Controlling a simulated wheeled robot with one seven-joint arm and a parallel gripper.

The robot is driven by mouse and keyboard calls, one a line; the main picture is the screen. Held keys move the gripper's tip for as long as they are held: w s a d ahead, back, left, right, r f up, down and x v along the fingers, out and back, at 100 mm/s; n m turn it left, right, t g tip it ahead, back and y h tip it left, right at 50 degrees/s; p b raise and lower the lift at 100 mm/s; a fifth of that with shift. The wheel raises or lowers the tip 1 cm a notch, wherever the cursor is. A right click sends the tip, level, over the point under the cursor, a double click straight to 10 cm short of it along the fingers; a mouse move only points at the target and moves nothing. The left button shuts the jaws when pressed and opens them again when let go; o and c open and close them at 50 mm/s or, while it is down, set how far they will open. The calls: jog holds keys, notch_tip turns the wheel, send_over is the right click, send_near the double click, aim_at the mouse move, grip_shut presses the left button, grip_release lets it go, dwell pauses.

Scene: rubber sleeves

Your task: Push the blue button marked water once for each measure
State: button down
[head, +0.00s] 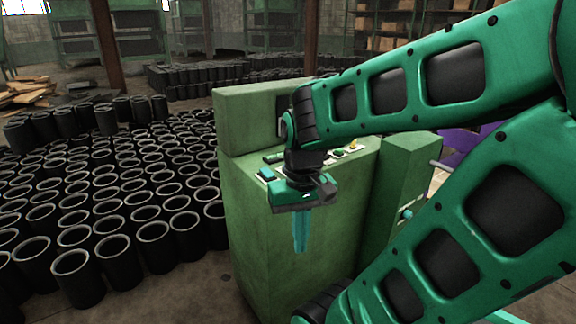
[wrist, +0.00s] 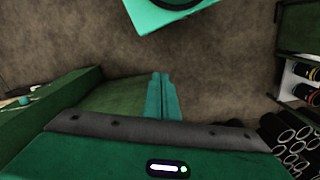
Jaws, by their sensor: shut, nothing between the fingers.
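A green machine (head: 262,238) stands in the middle of the head view, with a control panel (head: 368,146) on its top. A small blue-teal piece (head: 267,174) shows at the panel's left end; I cannot read any marking on it. Green and yellow controls (head: 352,147) show farther right. My arm and wrist hide part of the panel. My gripper (head: 301,248) points down in front of the machine's front face, below panel height. In the wrist view, its fingers (wrist: 160,76) are together and empty, with bare floor beyond the tips.
Many upright black sleeves (head: 120,185) cover the floor left of the machine. A lower green box (head: 398,185) adjoins its right side. Shelves (head: 385,28) stand at the back. In the wrist view, black sleeves (wrist: 291,138) and a shelf (wrist: 300,90) are at right.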

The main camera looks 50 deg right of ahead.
jog(key=shift+a, duration=0.1)
jog(key=w+d+r+m+t, duration=0.1)
jog(key=w+d+r+t, duration=0.2)
jog(key=w+d, duration=0.5)
jog(key=w+d+r+m+t, duration=0.1)
jog(key=w+d+r+t, duration=0.2)
jog(key=w+d+r, duration=0.2)
jog(key=w+d+r+m+t+h, duration=0.1)
jog(key=w+d+r+m+t, duration=0.1)
jog(key=w+d, duration=1)
notch_tip(320, 180, up, 2)
jog(key=shift+d+r+t, duration=0.1)
jog(key=shift+d+t, duration=0.1)
jog(key=shift+t, duration=0.5)
jog(key=shift+f, duration=4.45)
jog(key=shift+s+f, duration=0.1)
jog(key=shift+f, duration=0.3)
